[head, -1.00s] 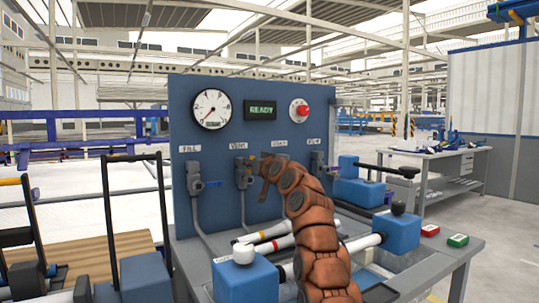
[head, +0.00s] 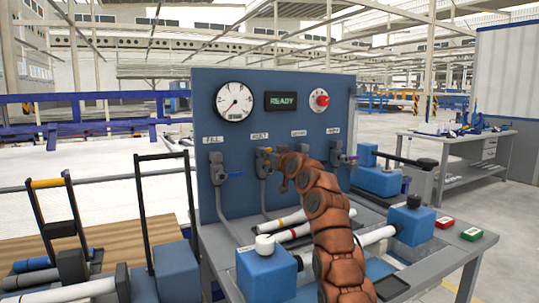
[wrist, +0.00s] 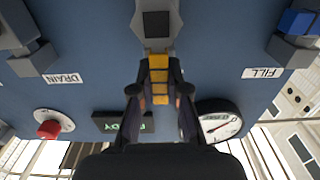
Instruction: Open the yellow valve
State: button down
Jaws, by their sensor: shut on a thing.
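In the wrist view, which is upside down, the yellow valve handle (wrist: 159,77) extends from a grey valve body (wrist: 156,25) on the blue panel. My gripper (wrist: 160,94) has one dark finger on each side of the handle and is shut on it. In the head view my gripper (head: 281,165) is at the second valve from the left, with a bit of yellow (head: 266,149) showing there. My arm hides part of that valve and the area to its right.
The blue panel (head: 232,180) carries a gauge (head: 234,101), a READY display (head: 281,101) and a red knob (head: 322,100). The blue-handled FILL valve (head: 217,168) is left of my gripper, and the purple-handled valve (head: 338,155) right. Pipes (head: 290,232) lie on the bench below.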

jog(key=shift+f, duration=0.3)
jog(key=c, duration=1.1)
grip_release()
jog(key=shift+r, duration=0.2)
jog(key=shift+c, duration=0.2)
